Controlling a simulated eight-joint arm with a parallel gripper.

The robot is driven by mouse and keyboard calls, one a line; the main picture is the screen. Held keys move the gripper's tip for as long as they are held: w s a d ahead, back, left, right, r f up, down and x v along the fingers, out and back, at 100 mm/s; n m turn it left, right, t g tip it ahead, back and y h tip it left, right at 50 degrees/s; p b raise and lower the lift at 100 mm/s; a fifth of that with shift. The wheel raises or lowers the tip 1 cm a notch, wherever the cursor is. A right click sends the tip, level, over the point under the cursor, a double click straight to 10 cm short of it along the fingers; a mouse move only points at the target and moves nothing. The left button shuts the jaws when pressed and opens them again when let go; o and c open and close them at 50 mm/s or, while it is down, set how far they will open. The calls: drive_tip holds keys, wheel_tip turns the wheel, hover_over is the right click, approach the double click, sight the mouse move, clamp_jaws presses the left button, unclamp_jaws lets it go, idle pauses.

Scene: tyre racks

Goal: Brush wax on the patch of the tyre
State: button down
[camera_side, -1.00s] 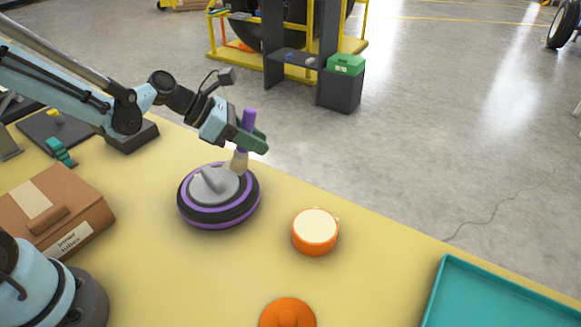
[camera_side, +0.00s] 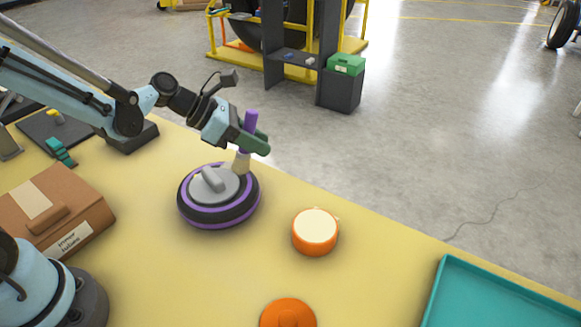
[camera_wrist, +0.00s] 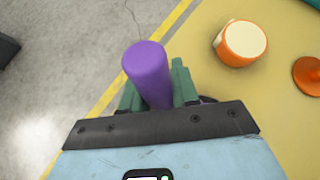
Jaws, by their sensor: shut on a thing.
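My gripper (camera_side: 252,141) is shut on the brush (camera_side: 250,119), which has a purple handle and pale bristles pointing down. The purple handle also shows between the green fingers in the wrist view (camera_wrist: 148,72). The bristles are at the far right edge of the tyre (camera_side: 232,212); I cannot tell whether they touch it. The tyre lies flat, black with purple rings and a grey hub with a raised bar. The patch cannot be made out. An orange wax tin (camera_side: 315,236) with cream wax stands open to the right of the tyre; it also shows in the wrist view (camera_wrist: 238,58).
An orange lid (camera_side: 287,314) lies at the front of the yellow table. A teal tray (camera_side: 437,290) is at the right. A cardboard box (camera_side: 50,214) is at the left. The table's far edge runs just behind the brush.

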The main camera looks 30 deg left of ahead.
sight(251, 110)
drive_tip(key=shift+a, duration=0.55)
idle(0.4)
drive_tip(key=shift+r, duration=0.1)
drive_tip(key=shift+r, duration=3.45)
wheel_tip(251, 110, down, 6)
drive_tip(key=shift+a, duration=0.4)
drive_tip(key=shift+w+f, duration=0.1)
drive_tip(key=shift+f, duration=0.45)
idle(2.3)
